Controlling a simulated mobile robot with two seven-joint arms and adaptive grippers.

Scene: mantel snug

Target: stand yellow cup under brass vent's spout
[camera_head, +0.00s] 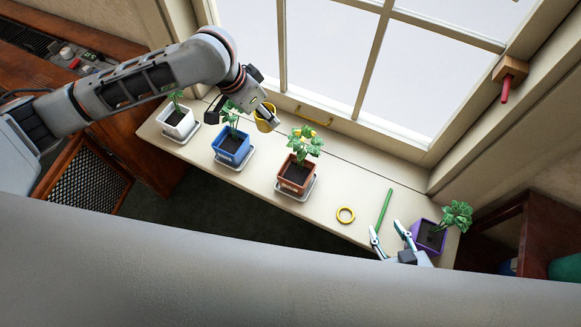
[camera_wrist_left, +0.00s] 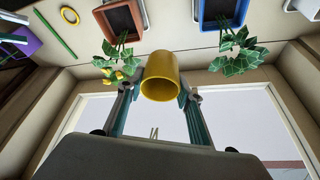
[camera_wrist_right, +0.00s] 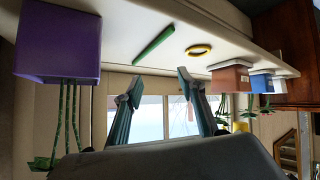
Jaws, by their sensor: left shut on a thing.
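The yellow cup (camera_head: 266,124) is in my left gripper (camera_head: 256,113), over the window side of the sill between the blue and the terracotta pots. In the left wrist view the cup (camera_wrist_left: 160,77) sits between both fingers (camera_wrist_left: 160,92), which are shut on its sides. I cannot tell how high it is above the sill. My right gripper (camera_head: 386,229) is open and empty at the sill's front edge; its parted fingers (camera_wrist_right: 160,82) show in the right wrist view. I cannot make out a brass vent with a spout for certain.
The pale sill (camera_head: 335,185) carries a white pot (camera_head: 178,122), blue pot (camera_head: 232,150), terracotta pot (camera_head: 296,178) and purple pot (camera_head: 431,237), all planted. A yellow ring (camera_head: 346,207) and green stick (camera_head: 385,208) lie right of the terracotta pot. A mesh panel (camera_head: 88,180) stands left.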

